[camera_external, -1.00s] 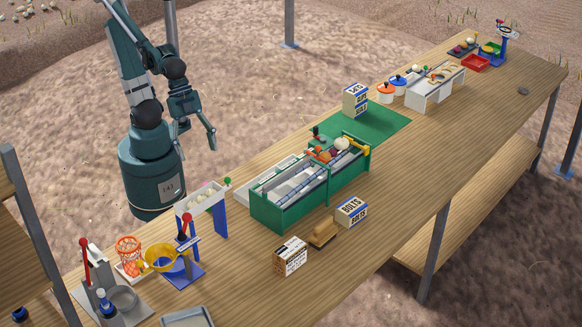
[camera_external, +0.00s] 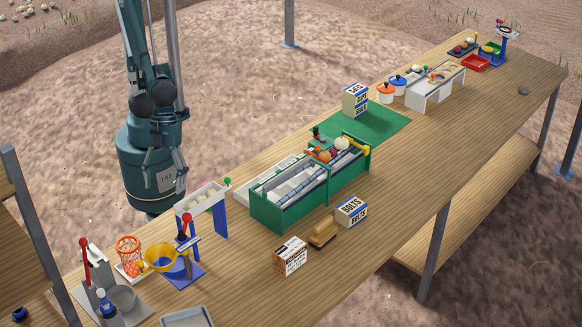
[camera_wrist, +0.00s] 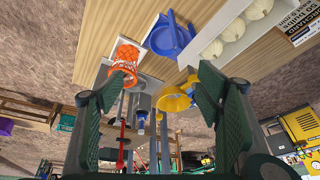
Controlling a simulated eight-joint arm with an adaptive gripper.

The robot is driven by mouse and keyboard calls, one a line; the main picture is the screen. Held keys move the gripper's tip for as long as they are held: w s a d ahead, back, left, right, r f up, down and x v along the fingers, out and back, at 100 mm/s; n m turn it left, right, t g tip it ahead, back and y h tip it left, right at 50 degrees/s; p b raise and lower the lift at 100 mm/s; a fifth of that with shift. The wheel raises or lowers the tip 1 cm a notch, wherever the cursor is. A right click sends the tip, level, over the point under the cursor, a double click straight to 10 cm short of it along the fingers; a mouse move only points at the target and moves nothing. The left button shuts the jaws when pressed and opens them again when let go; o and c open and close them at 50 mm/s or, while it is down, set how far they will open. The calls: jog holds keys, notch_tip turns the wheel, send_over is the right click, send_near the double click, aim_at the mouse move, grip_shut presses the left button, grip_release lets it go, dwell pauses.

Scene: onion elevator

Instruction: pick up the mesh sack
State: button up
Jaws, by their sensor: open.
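The orange mesh sack (camera_external: 128,250) stands upright on a small white base near the left end of the bench. It also shows in the wrist view (camera_wrist: 126,54), up and left of centre, in front of my fingers. My gripper (camera_external: 164,178) is open and empty, held in front of my arm's base, behind the bench and above and to the right of the sack. In the wrist view my two fingers (camera_wrist: 158,92) are spread wide with nothing between them touching. No part of my gripper touches the sack.
A yellow funnel (camera_external: 160,257) over a blue stand is close on the sack's right. A grey fixture with a red-handled lever (camera_external: 86,255) stands at its left. A white tray of pale onions (camera_external: 203,199) on blue legs is farther right.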

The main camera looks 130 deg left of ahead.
jog(key=d+f+m+g+p, duration=0.35)
jog(key=d+m+p, duration=0.2)
jog(key=d, duration=1.25)
jog(key=b, duration=0.1)
send_near(126, 261)
jog(key=shift+m+t+h, duration=0.3)
jog(key=shift+m+t, duration=0.05)
jog(key=s+f, duration=0.2)
jog(key=f, duration=0.2)
jog(key=shift+s+a, duration=0.25)
jog(key=shift+s, duration=0.15)
jog(key=shift+f, duration=0.35)
jog(key=shift+x, duration=1.3)
jog(key=shift+f, duration=0.1)
jog(key=shift+b+x, duration=0.7)
jog(key=shift+x, duration=1.75)
jog(key=shift+a, duration=0.1)
jog(key=shift+c, duration=0.7)
